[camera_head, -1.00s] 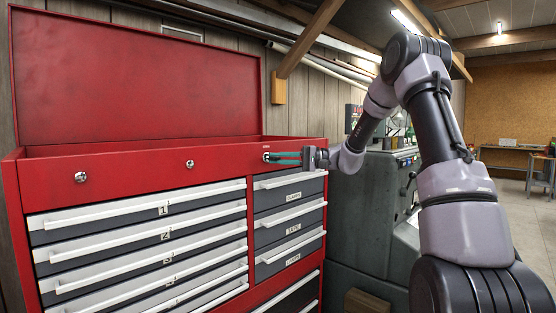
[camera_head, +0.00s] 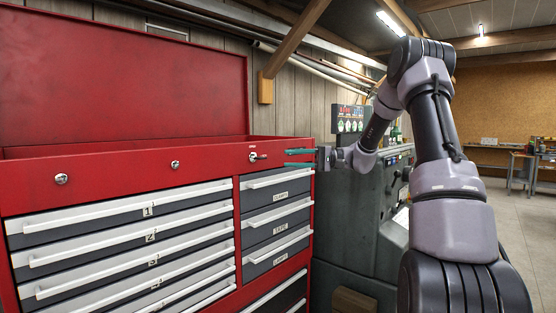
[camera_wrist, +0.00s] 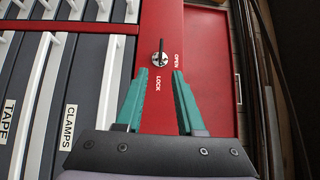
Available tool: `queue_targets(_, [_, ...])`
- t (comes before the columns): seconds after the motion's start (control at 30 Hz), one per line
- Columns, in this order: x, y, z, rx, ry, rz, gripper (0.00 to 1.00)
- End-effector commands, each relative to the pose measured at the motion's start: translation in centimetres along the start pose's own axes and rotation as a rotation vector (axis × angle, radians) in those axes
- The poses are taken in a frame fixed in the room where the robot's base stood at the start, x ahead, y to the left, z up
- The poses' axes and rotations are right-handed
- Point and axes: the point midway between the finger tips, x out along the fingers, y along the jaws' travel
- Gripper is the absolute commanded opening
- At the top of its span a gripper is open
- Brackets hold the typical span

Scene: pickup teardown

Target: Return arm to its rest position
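My gripper (camera_head: 301,158) is at the upper right front of the red tool chest (camera_head: 110,148). Its two teal fingers are spread with an empty gap between them. In the wrist view the open gripper (camera_wrist: 158,78) faces a round lock (camera_wrist: 160,60) with a dark key (camera_wrist: 162,47) in it, marked OPEN and LOCK. The lock also shows in the head view (camera_head: 253,157), left of the fingertips and apart from them. My arm reaches up from the lower right and bends down to the gripper.
The chest's raised lid (camera_head: 120,75) stands open behind. Several numbered drawers (camera_head: 125,220) and the small labelled drawers (camera_head: 276,205) are shut. A grey-green machine (camera_head: 350,225) stands close behind my forearm. Open floor (camera_head: 525,235) lies at right.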

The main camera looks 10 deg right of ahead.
Motion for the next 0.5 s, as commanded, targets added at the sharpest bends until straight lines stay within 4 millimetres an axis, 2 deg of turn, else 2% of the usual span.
queue_targets(0.17, [-1.39, 0.02, 0.01, 0.0, 0.0, 0.0, 0.38])
queue_targets(0.5, [-1.42, -0.03, 0.13, 0.0, -0.003, 0.003, 0.38])
